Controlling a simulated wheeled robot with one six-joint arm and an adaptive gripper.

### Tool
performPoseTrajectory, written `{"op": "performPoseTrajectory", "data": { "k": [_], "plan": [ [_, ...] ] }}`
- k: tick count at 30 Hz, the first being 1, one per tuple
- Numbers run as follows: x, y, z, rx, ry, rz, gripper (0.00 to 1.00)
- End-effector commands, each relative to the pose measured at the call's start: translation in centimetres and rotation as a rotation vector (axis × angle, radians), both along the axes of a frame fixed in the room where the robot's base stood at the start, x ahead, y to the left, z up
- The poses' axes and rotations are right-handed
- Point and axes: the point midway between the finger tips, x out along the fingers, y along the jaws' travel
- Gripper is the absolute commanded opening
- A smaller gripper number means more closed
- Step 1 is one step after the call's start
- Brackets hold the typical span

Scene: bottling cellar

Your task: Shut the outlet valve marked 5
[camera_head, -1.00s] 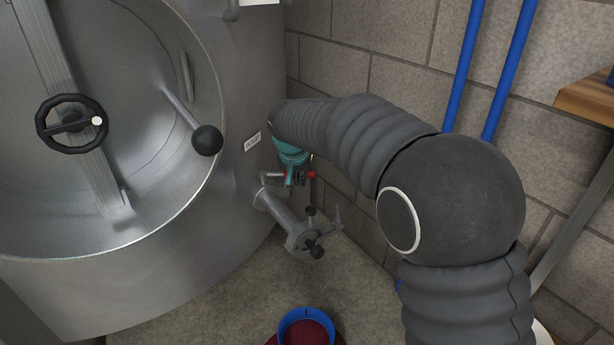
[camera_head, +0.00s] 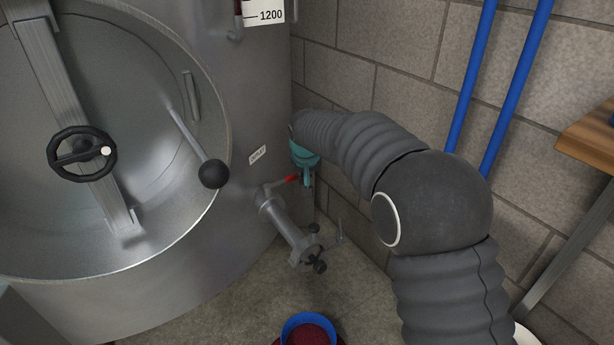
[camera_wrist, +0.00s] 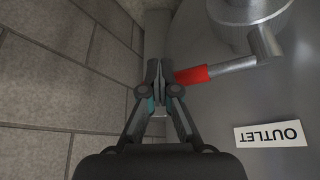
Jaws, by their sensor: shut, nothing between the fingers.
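The outlet valve has a metal lever with a red grip (camera_head: 291,179), on the pipe low on the tank's right side. In the wrist view the red grip (camera_wrist: 192,76) lies just right of my fingertips, its end at or very near them; I cannot tell whether they touch. My gripper (camera_wrist: 159,72) is shut and empty. In the head view my gripper (camera_head: 307,182) is beside the lever's outer end, and my arm hides part of it. A white label (camera_wrist: 272,135) reads OUTLET. I see no figure 5.
The steel tank (camera_head: 200,265) fills the left, with a black ball-ended handle (camera_head: 213,174) and a handwheel (camera_head: 82,153). The outlet pipe (camera_head: 288,229) slopes down toward a blue-rimmed tub (camera_head: 308,318) on the floor. A block wall (camera_head: 400,85) stands close behind my gripper.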

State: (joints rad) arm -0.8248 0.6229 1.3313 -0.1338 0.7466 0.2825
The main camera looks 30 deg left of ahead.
Motion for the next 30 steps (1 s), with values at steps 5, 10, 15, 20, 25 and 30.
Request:
{"op": "performPoseTrajectory", "data": {
  "k": [5,10,15,20,25,30],
  "plan": [
    [0.6,0.3,0.4,0.013,-0.013,-0.003,0.0],
    [0.6,0.3,0.4,0.014,-0.013,-0.003,0.0],
    [0.6,0.2,0.4,0.014,-0.014,-0.004,0.0],
    [0.4,-0.5,0.1,0.012,-0.013,-0.004,0.0],
    [-0.5,-2.7,-0.7,0.007,-0.007,-0.005,0.0],
    [-1.4,-4.6,1.9,0.006,-0.007,-0.004,0.0]
  ]
}}
